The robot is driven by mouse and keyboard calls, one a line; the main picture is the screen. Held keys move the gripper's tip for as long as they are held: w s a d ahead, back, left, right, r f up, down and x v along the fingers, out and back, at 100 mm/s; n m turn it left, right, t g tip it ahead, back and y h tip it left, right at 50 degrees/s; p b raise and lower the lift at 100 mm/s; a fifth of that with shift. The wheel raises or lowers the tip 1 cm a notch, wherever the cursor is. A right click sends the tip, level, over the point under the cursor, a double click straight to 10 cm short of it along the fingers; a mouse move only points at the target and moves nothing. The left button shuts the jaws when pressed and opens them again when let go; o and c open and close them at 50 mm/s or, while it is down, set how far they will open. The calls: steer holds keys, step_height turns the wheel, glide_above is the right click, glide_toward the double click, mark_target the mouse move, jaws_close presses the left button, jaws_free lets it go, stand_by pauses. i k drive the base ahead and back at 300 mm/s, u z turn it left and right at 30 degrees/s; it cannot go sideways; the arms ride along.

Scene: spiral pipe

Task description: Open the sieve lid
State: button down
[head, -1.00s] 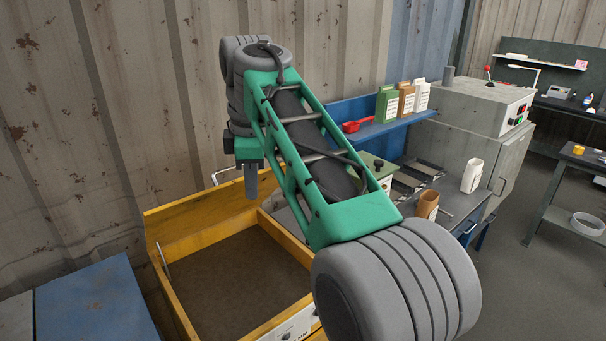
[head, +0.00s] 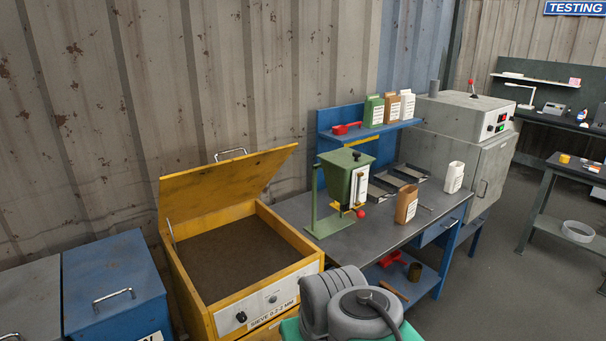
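The yellow sieve (head: 290,252) stands left of the middle, with a knob and a label reading "SIEVE 0.2-2 MM" on its front. Its yellow lid (head: 215,188) is raised and tilted back toward the corrugated wall, with a metal handle (head: 230,155) at its top edge. A thin strut shows at the left side. Brown material (head: 235,257) fills the box inside. My gripper is not in view; only part of my arm shows at the bottom, in front of the sieve's right corner.
To the right, a bench (head: 400,235) carries a green hopper device (head: 345,178), a brown carton (head: 406,204) and a white carton (head: 454,177). A grey oven (head: 470,150) stands behind. Open floor lies at the right.

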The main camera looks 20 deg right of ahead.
mark_target(184, 196)
steer(key=u, duration=0.15)
steer(key=k, duration=0.35)
steer(key=z, duration=0.95)
steer(key=i, duration=0.85)
steer(key=u, duration=0.65)
steer(key=i, duration=0.7)
steer(key=u, duration=0.75)
